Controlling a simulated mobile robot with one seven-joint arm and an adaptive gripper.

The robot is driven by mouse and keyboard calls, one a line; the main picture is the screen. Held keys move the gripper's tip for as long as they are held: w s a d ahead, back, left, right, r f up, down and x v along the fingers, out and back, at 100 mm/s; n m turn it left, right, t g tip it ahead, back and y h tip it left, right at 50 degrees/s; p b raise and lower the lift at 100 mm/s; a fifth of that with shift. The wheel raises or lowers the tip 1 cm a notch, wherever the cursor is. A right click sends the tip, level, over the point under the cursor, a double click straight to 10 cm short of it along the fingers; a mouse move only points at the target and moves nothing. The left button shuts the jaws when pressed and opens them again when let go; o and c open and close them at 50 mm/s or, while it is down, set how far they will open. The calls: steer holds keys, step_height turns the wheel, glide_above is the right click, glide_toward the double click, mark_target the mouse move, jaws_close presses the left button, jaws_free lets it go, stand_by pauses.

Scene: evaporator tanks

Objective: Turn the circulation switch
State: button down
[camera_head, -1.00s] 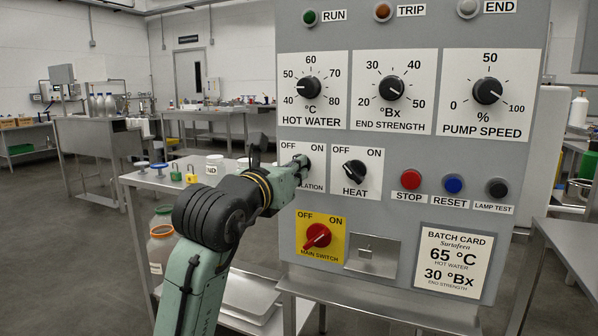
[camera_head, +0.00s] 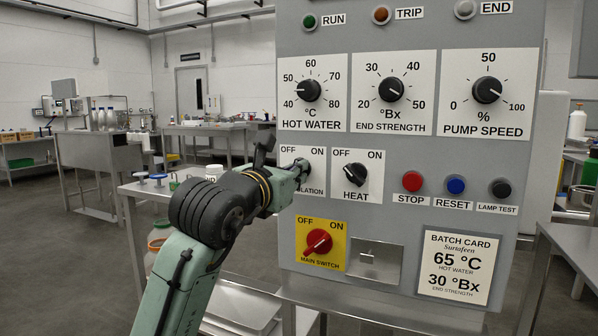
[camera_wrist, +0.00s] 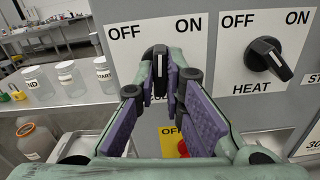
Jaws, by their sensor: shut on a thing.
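The circulation switch (camera_wrist: 156,52) is a black knob on a white OFF/ON plate (camera_head: 318,160), left of the HEAT switch on the grey panel. In the wrist view my gripper (camera_wrist: 160,68) is shut on this knob, with one finger on each side. The knob appears roughly upright, between OFF and ON; its exact pointing is partly hidden by the fingers. In the head view my gripper (camera_head: 302,170) covers the knob and much of its label, leaving "LATION" readable.
The HEAT switch (camera_head: 356,174) is close to the right, pointing toward OFF. The red main switch (camera_head: 318,241) is below. STOP (camera_head: 412,181), RESET (camera_head: 456,184) and LAMP TEST (camera_head: 501,189) buttons are further right. Jars (camera_wrist: 70,78) stand on a side table at left.

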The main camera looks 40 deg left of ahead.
steer(key=shift+b, duration=0.5)
steer(key=shift+m, duration=1.1)
steer(key=shift+r, duration=0.15)
steer(key=m+p, duration=0.1)
steer(key=p, duration=0.2)
steer(key=shift+r, duration=0.2)
steer(key=shift+m+p, duration=0.3)
steer(key=shift+p, duration=0.65)
steer(key=shift+f+p, duration=0.25)
steer(key=shift+p, duration=0.05)
